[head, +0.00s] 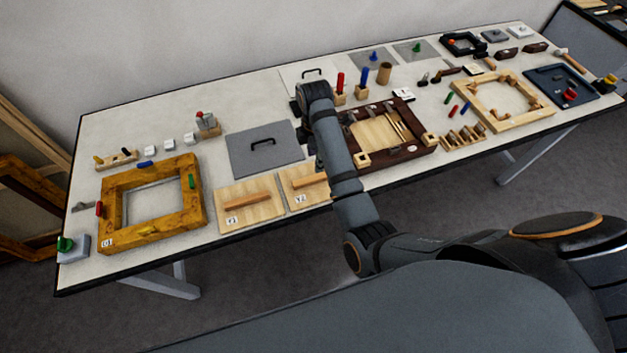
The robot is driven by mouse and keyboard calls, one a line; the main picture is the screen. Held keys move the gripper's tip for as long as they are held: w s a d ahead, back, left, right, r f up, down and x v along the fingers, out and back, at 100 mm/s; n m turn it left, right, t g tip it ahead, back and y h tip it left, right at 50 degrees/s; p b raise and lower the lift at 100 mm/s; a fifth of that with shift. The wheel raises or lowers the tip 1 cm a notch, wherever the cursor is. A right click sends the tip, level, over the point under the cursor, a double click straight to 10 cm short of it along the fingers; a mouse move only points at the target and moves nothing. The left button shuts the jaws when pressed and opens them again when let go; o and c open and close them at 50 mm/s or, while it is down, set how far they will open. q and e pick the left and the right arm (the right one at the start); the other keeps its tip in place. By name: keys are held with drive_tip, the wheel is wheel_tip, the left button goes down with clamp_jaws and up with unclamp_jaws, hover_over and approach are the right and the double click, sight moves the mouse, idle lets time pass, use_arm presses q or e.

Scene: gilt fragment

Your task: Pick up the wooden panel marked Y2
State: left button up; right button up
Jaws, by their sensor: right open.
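The wooden panel marked Y2 (294,184) lies flat near the table's front edge, left of my right arm. It is pale wood with a raised wooden bar and a white label; its right end is partly hidden behind my arm. My right gripper (320,163) is open and points down just beyond the panel's back right part. My own arm covers much of it, and I cannot tell its exact height. My left gripper is not in view.
A similar panel marked Y1 (245,212) lies just left of Y2. A grey plate with a black handle (240,157) lies behind. A gilt frame (112,207) is at the left, and a dark frame (408,152) is close on the right of my arm.

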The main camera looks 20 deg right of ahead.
hover_over(314, 177)
drive_tip(key=f, duration=0.4)
drive_tip(key=shift+d+f+p, duration=0.2)
drive_tip(key=shift+f+p, duration=0.05)
drive_tip(key=shift+p, duration=0.1)
drive_tip(key=shift+s+a+f+p, duration=0.1)
drive_tip(key=shift+a+f+p, duration=0.05)
drive_tip(key=shift+f+p, duration=0.3)
wheel_tip(314, 177, down, 4)
drive_tip(key=shift+a+f+p, duration=0.15)
drive_tip(key=shift+f+p, duration=0.05)
drive_tip(key=shift+p, duration=0.2)
clamp_jaws()
